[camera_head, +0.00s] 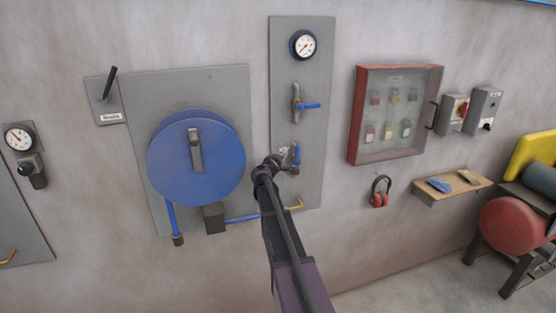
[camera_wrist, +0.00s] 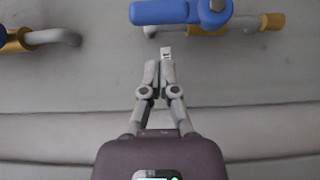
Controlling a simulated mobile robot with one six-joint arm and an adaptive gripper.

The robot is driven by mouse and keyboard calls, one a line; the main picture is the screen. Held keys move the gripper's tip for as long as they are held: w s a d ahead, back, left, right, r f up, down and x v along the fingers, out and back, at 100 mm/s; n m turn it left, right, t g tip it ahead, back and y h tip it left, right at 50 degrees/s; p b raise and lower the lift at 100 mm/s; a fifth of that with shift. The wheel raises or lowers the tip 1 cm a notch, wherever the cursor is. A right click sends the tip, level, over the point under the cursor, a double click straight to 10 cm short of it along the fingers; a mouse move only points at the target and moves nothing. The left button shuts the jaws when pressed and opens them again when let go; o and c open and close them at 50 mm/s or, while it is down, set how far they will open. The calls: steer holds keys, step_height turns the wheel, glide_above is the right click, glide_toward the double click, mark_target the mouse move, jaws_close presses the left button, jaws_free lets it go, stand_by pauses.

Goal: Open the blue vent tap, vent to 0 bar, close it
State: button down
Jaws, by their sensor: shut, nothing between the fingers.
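A grey wall panel (camera_head: 284,66) carries a round gauge (camera_head: 303,45) at its top; its reading is too small to tell. An upper tap with a blue handle (camera_head: 310,106) has the handle lying sideways, pointing right. A lower tap has an upright blue handle (camera_head: 297,155), partly hidden by my arm. Which one is the vent tap, I cannot tell from labels. My gripper (camera_head: 275,160) is by the lower tap. In the wrist view, my gripper (camera_wrist: 160,64) is shut and empty, its tips just below a blue lever (camera_wrist: 175,11), apart from it. A small white tag (camera_wrist: 166,52) shows by the tips.
A large blue disc (camera_head: 195,158) on a grey plate stands left of my arm. A blue pipe (camera_head: 243,218) runs low to a brass elbow (camera_head: 297,205).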

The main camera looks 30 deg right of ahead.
mark_target(297, 155)
steer(key=shift+s+d, duration=0.15)
steer(key=shift+d, duration=0.55)
steer(key=shift+s+d, duration=0.15)
steer(key=shift+d, duration=0.5)
steer(key=shift+a+r, duration=0.1)
steer(key=shift+a, duration=0.1)
steer(key=shift+y+p, duration=0.3)
